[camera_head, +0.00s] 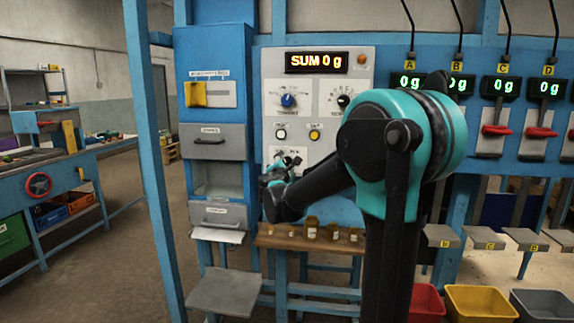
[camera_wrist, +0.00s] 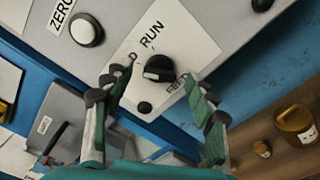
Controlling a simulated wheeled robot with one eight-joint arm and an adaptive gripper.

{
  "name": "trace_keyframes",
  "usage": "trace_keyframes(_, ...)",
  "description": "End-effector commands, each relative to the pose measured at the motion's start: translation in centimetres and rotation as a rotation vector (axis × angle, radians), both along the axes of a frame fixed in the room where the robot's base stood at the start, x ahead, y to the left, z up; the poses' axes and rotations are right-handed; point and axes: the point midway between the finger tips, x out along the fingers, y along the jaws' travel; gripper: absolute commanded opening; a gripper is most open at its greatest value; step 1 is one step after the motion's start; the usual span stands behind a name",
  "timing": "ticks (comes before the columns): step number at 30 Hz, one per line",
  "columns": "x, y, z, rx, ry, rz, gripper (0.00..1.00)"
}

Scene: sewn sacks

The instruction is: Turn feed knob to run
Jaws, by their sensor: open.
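The feed knob (camera_wrist: 159,67) is black and sits on a white plate (camera_wrist: 182,38) marked RUN and FEED in the wrist view. I cannot tell for sure which way it points. My gripper (camera_wrist: 155,79) is open, with one finger to the left of the knob and one to the right. A gap shows between each finger and the knob, and I see no grip on it. In the head view my gripper (camera_head: 280,172) is at the lower part of the grey control panel (camera_head: 305,115) and partly hides the knob's area.
A white ZERO button (camera_wrist: 86,30) is at upper left. A wooden shelf (camera_head: 268,241) with several amber jars stands below the panel. A blue dial (camera_head: 288,100) is higher up.

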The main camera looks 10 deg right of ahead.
Motion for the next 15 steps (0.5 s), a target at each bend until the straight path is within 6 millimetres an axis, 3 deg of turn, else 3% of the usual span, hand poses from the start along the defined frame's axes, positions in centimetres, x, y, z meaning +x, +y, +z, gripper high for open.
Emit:
trace_keyframes(6,1.5,-0.5,0.0,0.000,0.000,0.000,0.57)
trace_keyframes(15,1.6,-0.5,0.0,0.000,0.000,0.000,0.56)
